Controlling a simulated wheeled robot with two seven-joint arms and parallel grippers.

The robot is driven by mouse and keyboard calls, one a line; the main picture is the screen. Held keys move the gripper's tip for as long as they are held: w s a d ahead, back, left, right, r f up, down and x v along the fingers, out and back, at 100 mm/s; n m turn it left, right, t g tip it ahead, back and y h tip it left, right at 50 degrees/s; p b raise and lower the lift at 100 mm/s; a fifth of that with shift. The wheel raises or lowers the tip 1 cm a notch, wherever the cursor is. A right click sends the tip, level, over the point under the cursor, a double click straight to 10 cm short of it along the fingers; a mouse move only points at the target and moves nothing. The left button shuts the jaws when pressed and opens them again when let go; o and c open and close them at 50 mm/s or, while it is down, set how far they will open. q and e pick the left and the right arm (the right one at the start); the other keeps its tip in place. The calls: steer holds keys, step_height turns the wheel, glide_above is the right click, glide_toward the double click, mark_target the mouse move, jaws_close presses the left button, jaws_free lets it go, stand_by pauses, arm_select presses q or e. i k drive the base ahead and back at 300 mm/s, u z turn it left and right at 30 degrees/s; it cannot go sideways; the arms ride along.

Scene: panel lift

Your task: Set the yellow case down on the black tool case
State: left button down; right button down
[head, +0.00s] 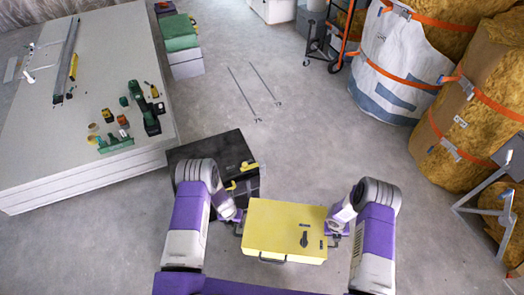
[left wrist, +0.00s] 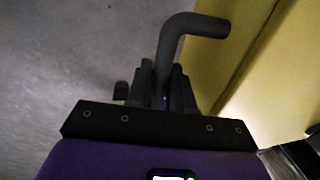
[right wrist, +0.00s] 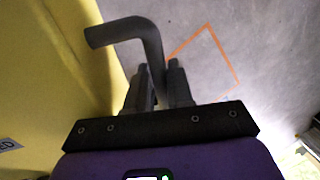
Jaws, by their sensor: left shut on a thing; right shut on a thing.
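The yellow case (head: 280,224) is held level between my two arms in the head view, in front of me. My left gripper (head: 237,217) is shut on the dark bent handle at the case's left side; in the left wrist view the handle (left wrist: 190,27) rises from between the fingers. My right gripper (head: 333,229) is shut on the matching handle at the right side, and that handle (right wrist: 125,30) shows in the right wrist view. The black tool case (head: 205,150) stands on the floor, left of and beyond the yellow case, partly hidden by my left arm.
A stack of pale panels (head: 100,60) carrying green tools fills the left. Wrapped insulation rolls (head: 395,60) and a grey metal stand (head: 485,205) are on the right.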

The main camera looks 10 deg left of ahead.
mark_target(205, 156)
steer(key=u, duration=0.95)
